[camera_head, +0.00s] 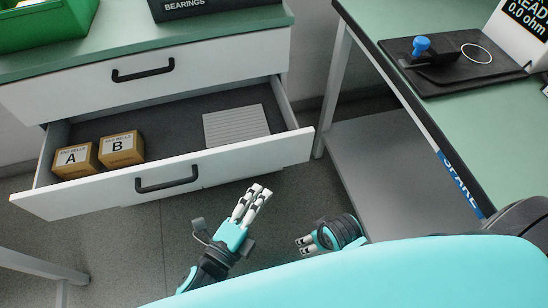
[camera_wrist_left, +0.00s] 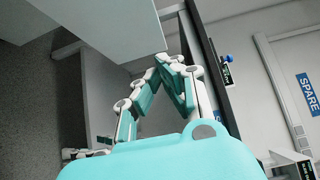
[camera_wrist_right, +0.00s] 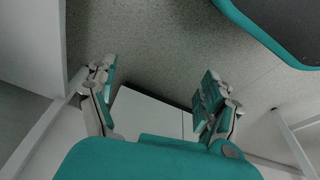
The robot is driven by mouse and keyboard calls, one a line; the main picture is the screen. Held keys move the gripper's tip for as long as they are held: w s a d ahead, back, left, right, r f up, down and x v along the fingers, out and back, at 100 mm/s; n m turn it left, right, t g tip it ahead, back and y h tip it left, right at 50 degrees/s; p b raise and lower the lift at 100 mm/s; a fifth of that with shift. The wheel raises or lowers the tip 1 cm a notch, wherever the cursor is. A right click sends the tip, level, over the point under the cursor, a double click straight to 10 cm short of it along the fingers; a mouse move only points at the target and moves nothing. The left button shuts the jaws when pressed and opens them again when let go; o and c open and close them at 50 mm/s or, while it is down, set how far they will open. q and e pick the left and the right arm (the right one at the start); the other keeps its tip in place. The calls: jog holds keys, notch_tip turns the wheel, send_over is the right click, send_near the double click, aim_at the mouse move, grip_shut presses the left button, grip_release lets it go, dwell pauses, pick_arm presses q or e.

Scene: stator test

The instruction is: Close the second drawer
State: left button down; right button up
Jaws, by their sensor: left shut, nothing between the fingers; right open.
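The second drawer (camera_head: 222,164) of the cabinet is pulled out. Its white front has a black bar handle (camera_head: 167,180). Inside are a box marked A (camera_head: 75,160), a box marked B (camera_head: 121,149) and a grey ribbed block (camera_head: 236,127). My left gripper (camera_head: 259,191) is shut and empty, just in front of the drawer front, right of its handle. In the left wrist view its fingertips (camera_wrist_left: 163,62) meet near a white panel's lower edge; I cannot tell if they touch it. My right gripper (camera_head: 303,245) is lower right, apart from the drawer; it is open and empty in its wrist view (camera_wrist_right: 158,78).
The top drawer (camera_head: 215,70) above is shut. A green bin (camera_head: 40,25) and a black bearings box (camera_head: 205,8) sit on the cabinet top. A green-topped bench (camera_head: 455,115) with a grey lower shelf (camera_head: 375,145) stands at right. Bare floor lies before the drawer.

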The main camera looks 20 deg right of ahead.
aim_at(280, 142)
pick_arm(q)
jog(key=w+d, duration=0.2)
jog(key=w, duration=0.1)
jog(key=w+d, duration=0.2)
jog(key=w, duration=0.1)
jog(key=w+d+b, duration=0.1)
jog(key=w+d, duration=0.1)
jog(key=w, duration=0.1)
jog(key=shift+w, duration=0.25)
jog(key=shift+a, duration=0.1)
pick_arm(e)
notch_tip(280, 142, up, 4)
jog(key=shift+w+f, duration=0.15)
jog(key=shift+f, duration=0.05)
